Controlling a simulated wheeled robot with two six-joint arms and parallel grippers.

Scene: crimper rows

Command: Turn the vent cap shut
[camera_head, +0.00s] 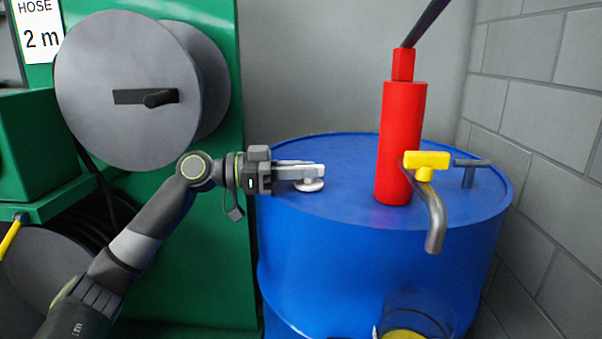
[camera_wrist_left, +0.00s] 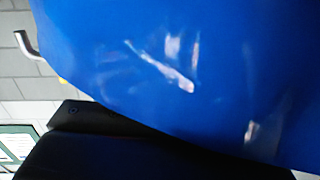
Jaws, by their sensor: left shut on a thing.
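The vent cap (camera_head: 309,185) is a small pale disc on top of the blue drum (camera_head: 350,250), near its left rim. My left gripper (camera_head: 318,171) reaches in from the left, level over the drum top, and is shut on the vent cap. The fingers hide the upper part of the cap. In the left wrist view the blue drum surface (camera_wrist_left: 200,60) fills most of the picture, with glossy reflections; the cap does not show there. How far the cap is turned cannot be told. My right gripper is not in view.
A red pump (camera_head: 400,140) with a yellow valve handle (camera_head: 426,160) and a grey spout (camera_head: 436,225) stands on the drum, right of the cap. A green cabinet with a grey hose reel (camera_head: 125,60) is at the left. A clear container (camera_head: 418,310) is low in front.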

